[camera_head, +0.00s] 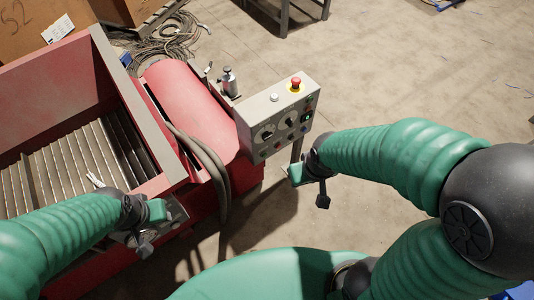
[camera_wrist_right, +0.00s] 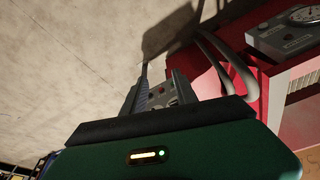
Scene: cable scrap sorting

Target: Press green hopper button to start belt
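The grey control box (camera_head: 278,118) stands on a post beside the red hopper machine. A red mushroom button (camera_head: 295,84) on a yellow base sits on its top. A small green button (camera_head: 307,117) shows near the right end of the box's front, among other buttons and dark dials. My right gripper (camera_head: 310,187) is below and right of the box, apart from it. In the right wrist view its two fingers stand apart, with the button panel (camera_wrist_right: 158,92) showing in the gap beyond them. My left gripper (camera_head: 152,224) is over the hopper's near corner; its finger gap is unclear.
The red hopper (camera_head: 95,70) with a slatted belt (camera_head: 70,165) fills the left. Thick grey hoses (camera_head: 205,160) run down its side. A small metal cylinder (camera_head: 229,82) stands behind the box. Coiled cables (camera_head: 170,42) lie at the back. The concrete floor to the right is mostly clear.

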